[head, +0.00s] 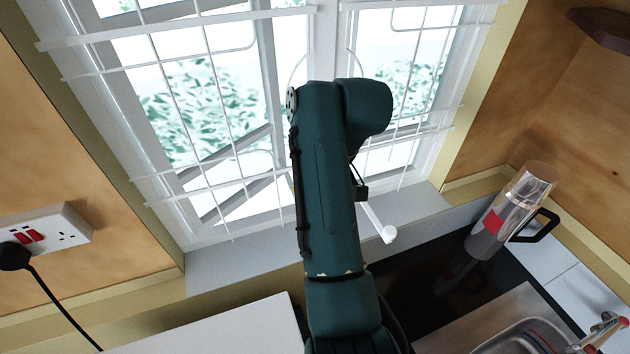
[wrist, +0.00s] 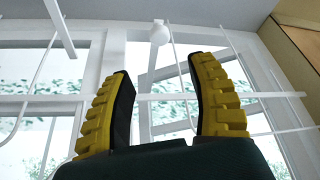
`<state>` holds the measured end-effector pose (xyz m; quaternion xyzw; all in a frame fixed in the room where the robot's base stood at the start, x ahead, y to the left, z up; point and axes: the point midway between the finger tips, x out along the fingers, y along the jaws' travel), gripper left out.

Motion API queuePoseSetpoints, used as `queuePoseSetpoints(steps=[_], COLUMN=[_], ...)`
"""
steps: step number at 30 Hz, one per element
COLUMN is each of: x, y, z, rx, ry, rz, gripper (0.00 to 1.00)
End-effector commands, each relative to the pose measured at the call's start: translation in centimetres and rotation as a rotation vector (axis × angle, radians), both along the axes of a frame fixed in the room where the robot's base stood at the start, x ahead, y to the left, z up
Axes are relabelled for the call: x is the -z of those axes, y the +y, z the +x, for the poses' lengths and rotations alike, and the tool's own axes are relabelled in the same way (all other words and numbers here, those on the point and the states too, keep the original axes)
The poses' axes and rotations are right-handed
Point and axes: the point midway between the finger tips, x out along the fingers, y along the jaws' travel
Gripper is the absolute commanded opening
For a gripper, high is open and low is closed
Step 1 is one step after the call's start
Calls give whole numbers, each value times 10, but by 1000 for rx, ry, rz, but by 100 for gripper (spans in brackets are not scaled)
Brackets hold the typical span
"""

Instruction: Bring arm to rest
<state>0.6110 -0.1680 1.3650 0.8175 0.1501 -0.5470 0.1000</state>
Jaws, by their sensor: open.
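My gripper (wrist: 160,80) shows in the wrist view with its two yellow-and-black fingers spread apart. It is open, and nothing is between the fingers. Behind it are the window (wrist: 40,75) and its white bars. In the head view my dark green arm rises in front of the window (head: 210,90), and the gripper itself is hidden there. A white rod with a rounded end (head: 388,233) shows just right of the arm. A white rounded knob (wrist: 160,33) appears beyond the fingertips in the wrist view.
A clear jug (head: 515,210) with a black handle stands on the right of the dark counter (head: 430,275). A sink (head: 530,338) is at the lower right. A wall socket (head: 45,230) with a black plug is at left. A brown shelf (head: 605,25) juts out at upper right.

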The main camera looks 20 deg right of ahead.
Motion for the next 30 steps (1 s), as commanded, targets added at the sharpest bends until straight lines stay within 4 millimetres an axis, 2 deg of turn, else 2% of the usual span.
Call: queuePoseSetpoints(steps=[12, 13, 16, 18, 21, 26, 29, 30], x=[0, -5, 24, 44, 51, 43, 21, 7], y=[0, 6, 24, 44, 61, 83, 96, 100], z=[0, 2, -3, -8, -8, -5, -6, -8], rx=[0, -10, -36, -65, -86, -77, -45, -28], ry=[0, 0, 61, 85, 38, -116, -266, -337], rz=[0, 0, 15, 18, -4, -40, -56, -58], gripper=[58, 58, 58, 58, 58, 58, 58, 58])
